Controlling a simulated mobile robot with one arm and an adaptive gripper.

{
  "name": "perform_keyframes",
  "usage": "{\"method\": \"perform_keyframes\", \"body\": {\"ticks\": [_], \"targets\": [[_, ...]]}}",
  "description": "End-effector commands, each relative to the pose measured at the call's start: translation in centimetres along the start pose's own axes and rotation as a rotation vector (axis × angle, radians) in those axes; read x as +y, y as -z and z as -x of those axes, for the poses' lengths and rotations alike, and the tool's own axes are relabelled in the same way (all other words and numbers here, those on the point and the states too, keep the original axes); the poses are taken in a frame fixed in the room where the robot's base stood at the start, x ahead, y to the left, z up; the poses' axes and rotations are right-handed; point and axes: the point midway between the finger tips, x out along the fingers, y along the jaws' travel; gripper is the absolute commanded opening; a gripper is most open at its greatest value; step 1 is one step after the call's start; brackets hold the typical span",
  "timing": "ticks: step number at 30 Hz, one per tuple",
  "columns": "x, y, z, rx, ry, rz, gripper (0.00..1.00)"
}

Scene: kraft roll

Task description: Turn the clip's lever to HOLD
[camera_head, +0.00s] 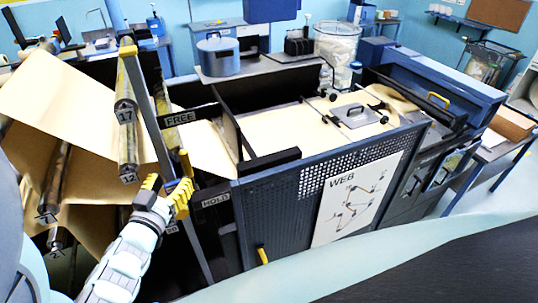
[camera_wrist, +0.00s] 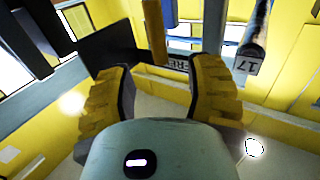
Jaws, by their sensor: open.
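The FREE label (camera_head: 180,118) is on a dark plate at the upper part of the machine's left end, and the HOLD label (camera_head: 216,200) is lower down. A yellow bar (camera_head: 169,115), which looks like the clip's lever, stands beside the FREE label. In the wrist view a yellow-orange bar (camera_wrist: 153,30) ends close to the partly covered FREE label (camera_wrist: 176,66). My gripper (camera_head: 168,188) is below FREE and left of HOLD. Its yellow fingers, also in the wrist view (camera_wrist: 160,85), are spread with nothing held between them. The lever's pivot is hidden.
A grey upright post (camera_head: 140,80) stands close to my gripper. Numbered rollers (camera_head: 126,140) and brown paper web (camera_head: 85,90) fill the left. The perforated guard with the WEB diagram (camera_head: 345,200) is at right.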

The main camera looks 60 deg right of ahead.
Motion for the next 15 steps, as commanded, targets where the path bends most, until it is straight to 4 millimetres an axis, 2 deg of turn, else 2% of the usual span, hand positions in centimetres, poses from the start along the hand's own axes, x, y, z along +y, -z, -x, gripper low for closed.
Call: {"method": "perform_keyframes", "body": {"ticks": [1,6,15], "targets": [[0.2,0.1,-1.2,0.007,-0.009,-0.002,0.52],[0.3,0.2,-4.3,0.008,-0.01,0.0,0.52],[0.3,0.1,-7.5,0.004,-0.008,-0.001,0.52]]}}
